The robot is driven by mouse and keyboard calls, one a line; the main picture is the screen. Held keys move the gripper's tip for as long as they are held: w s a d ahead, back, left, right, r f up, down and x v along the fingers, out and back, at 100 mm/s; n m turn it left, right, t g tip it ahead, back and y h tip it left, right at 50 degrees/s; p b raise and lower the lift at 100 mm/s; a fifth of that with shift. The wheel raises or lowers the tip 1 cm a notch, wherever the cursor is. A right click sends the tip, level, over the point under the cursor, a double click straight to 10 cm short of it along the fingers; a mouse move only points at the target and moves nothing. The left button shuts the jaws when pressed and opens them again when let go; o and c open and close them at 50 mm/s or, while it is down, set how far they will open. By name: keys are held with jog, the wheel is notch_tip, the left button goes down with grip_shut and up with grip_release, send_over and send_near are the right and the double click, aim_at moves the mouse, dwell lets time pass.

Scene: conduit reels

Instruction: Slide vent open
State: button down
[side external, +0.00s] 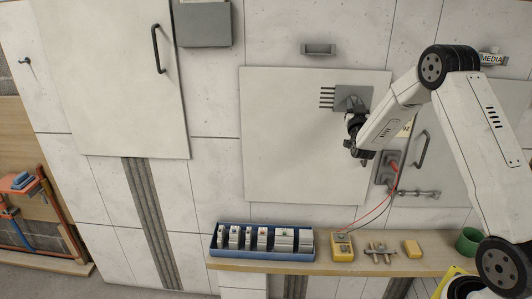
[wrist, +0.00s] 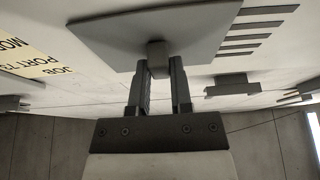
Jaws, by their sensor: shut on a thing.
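The vent is a grey sliding plate (side external: 349,97) on a pale wall panel. Dark slots (side external: 327,97) show uncovered to its left. In the wrist view the plate (wrist: 150,28) spans the top, with several slots (wrist: 245,30) beside it on the right. A small square knob (wrist: 156,55) stands out from the plate. My gripper (wrist: 158,75) has its two fingers on either side of this knob and is shut on it. In the side view my gripper (side external: 352,122) is at the plate's lower right part, and the knob is hidden there.
Below are a shelf (side external: 375,267), a blue tray of modules (side external: 262,254), a yellow meter (side external: 342,247) with leads and a green cup (side external: 469,241). A grey box with a red lever (side external: 393,167) and a door handle (side external: 420,149) are near my arm. The wall left of the slots is clear.

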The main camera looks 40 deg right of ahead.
jog(key=shift+s+d, duration=0.15)
jog(key=shift+d, duration=0.05)
jog(key=c, duration=0.5)
grip_release()
jog(key=shift+a, duration=0.15)
jog(key=shift+v, duration=3.85)
jog(key=shift+f, duration=0.1)
